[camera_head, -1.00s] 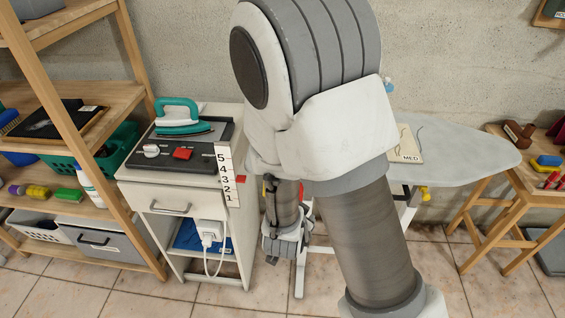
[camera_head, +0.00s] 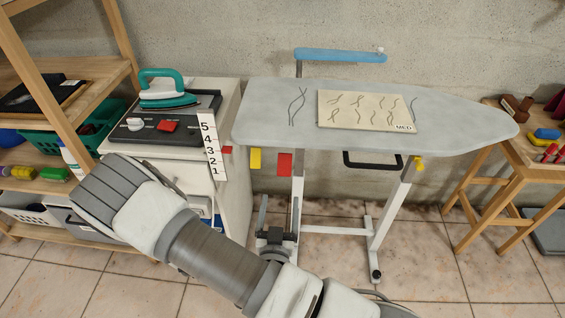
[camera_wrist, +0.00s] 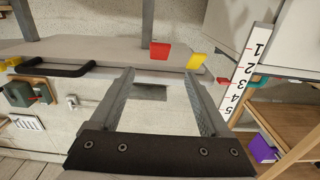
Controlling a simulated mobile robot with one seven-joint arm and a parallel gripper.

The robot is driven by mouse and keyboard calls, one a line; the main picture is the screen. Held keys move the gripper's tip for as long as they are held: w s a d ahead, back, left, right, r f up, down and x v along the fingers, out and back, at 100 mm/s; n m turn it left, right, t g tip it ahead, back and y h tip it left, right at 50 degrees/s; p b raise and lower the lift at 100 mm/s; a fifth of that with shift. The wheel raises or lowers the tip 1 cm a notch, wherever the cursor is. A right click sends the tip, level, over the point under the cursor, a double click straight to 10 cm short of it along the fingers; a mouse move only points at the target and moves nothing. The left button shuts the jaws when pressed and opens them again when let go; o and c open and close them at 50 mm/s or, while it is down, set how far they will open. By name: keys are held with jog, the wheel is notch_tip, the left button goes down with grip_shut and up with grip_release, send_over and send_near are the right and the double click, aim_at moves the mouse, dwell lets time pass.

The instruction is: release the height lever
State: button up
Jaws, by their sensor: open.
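The ironing board (camera_head: 270,110) has a red paddle (camera_head: 284,164) and a yellow paddle (camera_head: 255,161) hanging under its left end. I cannot tell for certain which is the height lever. In the wrist view the red paddle (camera_wrist: 159,50) and the yellow paddle (camera_wrist: 196,61) lie just beyond my fingertips. My gripper (camera_head: 278,205) is below the paddles, fingers upward, partly hidden by a leg and my arm. In the wrist view my gripper (camera_wrist: 158,73) is open, with nothing between its fingers. A black handle (camera_head: 372,160) hangs under the board's middle.
A cabinet (camera_head: 230,180) with an iron (camera_head: 168,92) and a height scale (camera_head: 211,150) stands close left of the paddles. A red pointer (camera_head: 227,150) is beside the scale. A patterned cloth board (camera_head: 335,112) lies on top. A wooden stool (camera_head: 485,190) stands right.

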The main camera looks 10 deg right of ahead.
jog(key=b, duration=0.3)
send_near(284, 166)
jog(key=w, duration=0.1)
jog(key=w+b, duration=0.1)
jog(key=b, duration=0.1)
jog(key=w+d+f+b, duration=0.1)
jog(key=w, duration=0.1)
jog(key=shift+d+b, duration=0.25)
jog(key=shift+b, duration=0.1)
jog(key=x, duration=0.5)
jog(key=b+x, duration=0.1)
jog(key=x, duration=0.1)
jog(key=shift+w+r, duration=0.2)
jog(key=shift+r, duration=0.15)
jog(key=shift+w+d+f, duration=0.1)
jog(key=shift+w+d, duration=0.1)
jog(key=shift+w, duration=0.4)
grip_shut()
jog(key=shift+f, duration=0.1)
